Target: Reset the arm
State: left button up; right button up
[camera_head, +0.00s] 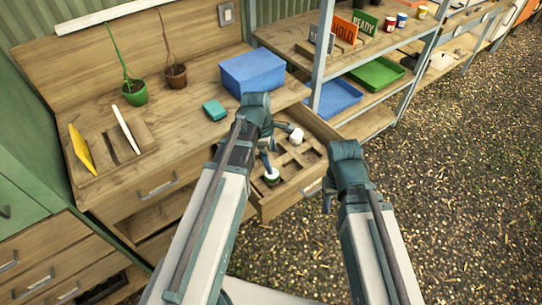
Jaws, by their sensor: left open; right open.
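My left gripper (267,160) hangs down over the open drawer (283,202), with its open fingers just above a small white-topped item (272,177) in a front compartment. They look apart, but contact is hard to judge. My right gripper (327,197) is open, at the drawer's right front corner, mostly hidden behind my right wrist. Another white item (297,136) lies tilted at the back of the drawer. My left arm covers part of the drawer's left side.
A shelf with a blue tray (335,97) and a green tray (377,73) stands behind. Gravel floor at right is clear.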

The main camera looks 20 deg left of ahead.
pick_arm(q)
jog(key=s+d+m, duration=0.2)
jog(key=m, duration=0.1)
jog(key=s+d+m+y, duration=0.1)
jog(key=s+d+m, duration=0.1)
jog(key=m, duration=0.2)
jog(key=s+d+m, duration=0.2)
jog(key=m, duration=0.1)
jog(key=shift+f+g, duration=0.15)
jog(key=shift+g, duration=0.15)
jog(key=s+d+m+y, duration=0.2)
jog(key=s+d+m, duration=0.2)
jog(key=m, duration=0.9)
jog(key=shift+s+d, duration=0.25)
jog(key=shift+s, duration=0.9)
